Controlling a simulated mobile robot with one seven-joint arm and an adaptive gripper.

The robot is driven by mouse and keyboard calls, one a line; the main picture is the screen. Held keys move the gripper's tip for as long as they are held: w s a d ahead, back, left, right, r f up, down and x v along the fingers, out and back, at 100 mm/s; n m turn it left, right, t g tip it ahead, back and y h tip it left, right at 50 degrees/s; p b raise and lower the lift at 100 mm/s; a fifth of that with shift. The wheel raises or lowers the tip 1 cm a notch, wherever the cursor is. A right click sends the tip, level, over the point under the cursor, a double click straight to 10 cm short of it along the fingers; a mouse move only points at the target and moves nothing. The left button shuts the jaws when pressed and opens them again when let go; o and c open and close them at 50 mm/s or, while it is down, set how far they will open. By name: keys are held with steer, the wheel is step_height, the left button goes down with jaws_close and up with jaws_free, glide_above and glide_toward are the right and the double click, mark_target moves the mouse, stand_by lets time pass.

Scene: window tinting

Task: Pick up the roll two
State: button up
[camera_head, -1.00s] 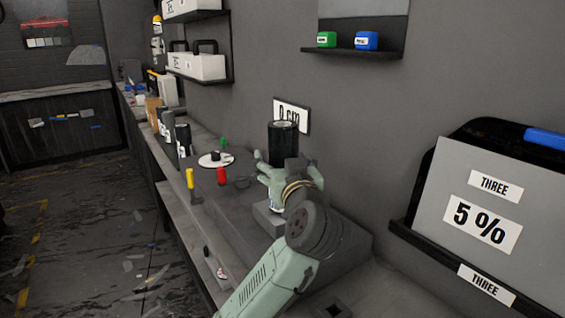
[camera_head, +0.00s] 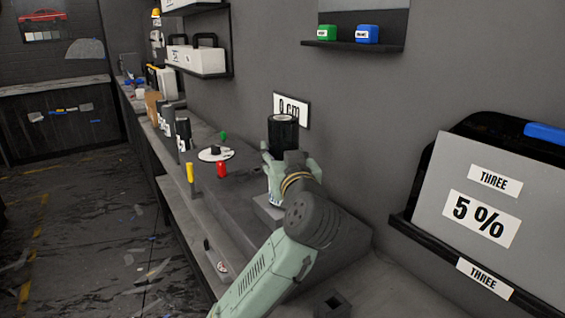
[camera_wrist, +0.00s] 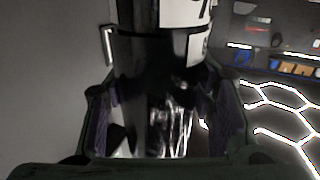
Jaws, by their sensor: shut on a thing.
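A black roll (camera_head: 283,132) stands upright in my gripper (camera_head: 279,160), near the wall by the "0 cm" sign. In the wrist view the glossy black roll (camera_wrist: 165,90), with a white label near its top, fills the space between the two fingers of my gripper (camera_wrist: 165,115). The fingers are shut on it. Which number this roll bears is not readable.
More dark rolls (camera_head: 183,134) stand along the bench at left. A white disc (camera_head: 216,154), a red piece (camera_head: 222,169) and a yellow-handled tool (camera_head: 190,172) lie nearer. A grey panel marked "5 %" (camera_head: 450,215) leans at right. A "0 cm" sign (camera_head: 291,108) hangs behind the roll.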

steer(key=c, duration=0.5)
